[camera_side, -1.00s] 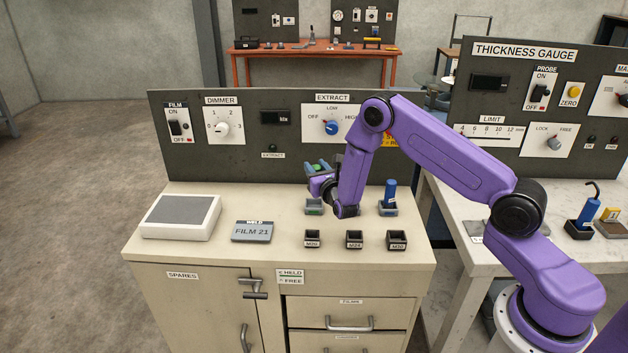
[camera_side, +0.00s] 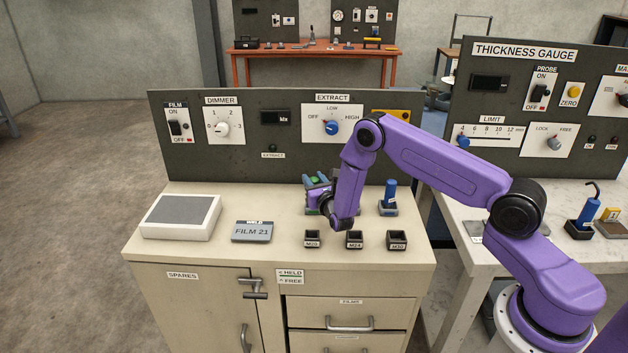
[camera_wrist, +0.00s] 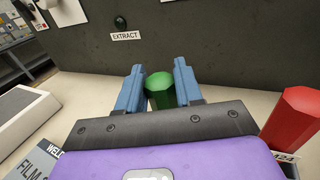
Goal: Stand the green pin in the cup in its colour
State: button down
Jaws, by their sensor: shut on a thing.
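The green pin (camera_wrist: 160,92) stands upright between the two blue fingers of my gripper (camera_wrist: 159,88) in the wrist view. In the side view my gripper (camera_side: 317,184) is low over the back of the bench, its fingers shut on the pin. A greenish cup (camera_side: 311,211) is directly below and mostly hidden by my gripper. I cannot tell whether the pin's lower end is inside the cup. A blue pin (camera_side: 390,190) stands in a blue-grey cup (camera_side: 388,209) to the right. A red pin (camera_wrist: 294,118) shows at the right in the wrist view.
Black sockets (camera_side: 312,240), (camera_side: 354,240) and (camera_side: 397,241) line the bench front. A grey-topped white box (camera_side: 181,216) and a FILM 21 plate (camera_side: 252,231) lie left. The dark control panel (camera_side: 230,160) rises behind. Bare bench lies between the plate and my gripper.

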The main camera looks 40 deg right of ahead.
jog(key=shift+f, duration=0.1)
jog(key=c, duration=0.7)
grip_release()
jog(key=shift+c, duration=0.2)
